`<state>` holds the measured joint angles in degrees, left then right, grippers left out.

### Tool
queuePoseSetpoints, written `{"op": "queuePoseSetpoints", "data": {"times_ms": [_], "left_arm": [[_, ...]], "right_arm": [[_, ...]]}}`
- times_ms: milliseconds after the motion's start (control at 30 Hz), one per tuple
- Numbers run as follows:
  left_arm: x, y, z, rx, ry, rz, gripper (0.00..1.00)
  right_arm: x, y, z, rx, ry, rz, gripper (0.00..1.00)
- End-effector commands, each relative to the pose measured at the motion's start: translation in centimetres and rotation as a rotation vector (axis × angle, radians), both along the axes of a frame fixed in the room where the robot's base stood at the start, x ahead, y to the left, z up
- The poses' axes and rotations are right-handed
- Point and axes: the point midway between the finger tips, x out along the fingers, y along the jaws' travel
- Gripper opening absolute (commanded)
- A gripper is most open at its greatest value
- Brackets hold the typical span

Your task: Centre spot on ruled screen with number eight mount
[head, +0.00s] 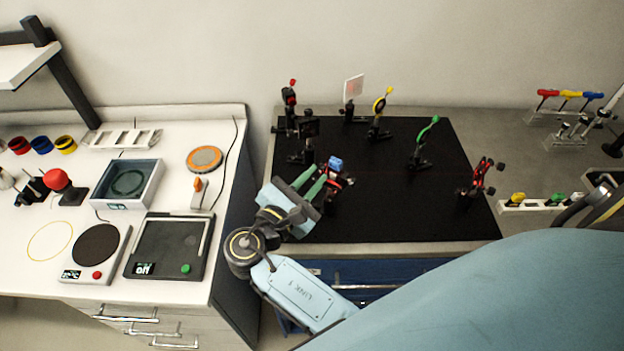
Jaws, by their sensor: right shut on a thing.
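My right gripper (328,180) is over the front left of the black breadboard (400,220), its green fingers shut on a dark mount with a blue knob (335,162). The fingers hide part of this mount. The small pale screen (354,87) stands upright at the back edge of the board and shows a faint reddish mark. Its ruling and the exact spot position are too small to tell. Other mounts have a red knob (290,95), a yellow ring (380,103), a green ring (428,130) and a red frame (480,178). I cannot read any mount numbers. My left gripper is not in view.
A dark square-headed mount (308,130) stands just behind my right gripper. Coloured tool racks (540,203) stand at right. The board's front middle is clear.

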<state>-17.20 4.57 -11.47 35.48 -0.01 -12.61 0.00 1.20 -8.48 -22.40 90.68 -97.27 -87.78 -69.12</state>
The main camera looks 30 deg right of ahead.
Motion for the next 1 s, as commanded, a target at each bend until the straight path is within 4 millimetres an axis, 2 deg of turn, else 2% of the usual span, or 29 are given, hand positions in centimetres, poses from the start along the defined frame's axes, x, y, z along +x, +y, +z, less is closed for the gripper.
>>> {"op": "queuePoseSetpoints", "data": {"times_ms": [400,867,900,1000], "left_arm": [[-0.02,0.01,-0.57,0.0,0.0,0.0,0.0],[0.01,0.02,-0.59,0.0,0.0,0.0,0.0],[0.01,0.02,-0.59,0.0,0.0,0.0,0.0],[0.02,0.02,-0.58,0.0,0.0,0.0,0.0]], "right_arm": [[-0.07,0.02,-0.16,0.069,-0.149,0.0,0.0],[-0.08,0.04,-0.16,0.075,-0.16,0.0,0.0],[-0.08,0.04,-0.16,0.075,-0.16,0.0,0.18],[-0.07,0.04,-0.13,0.075,-0.16,0.0,0.31]]}}
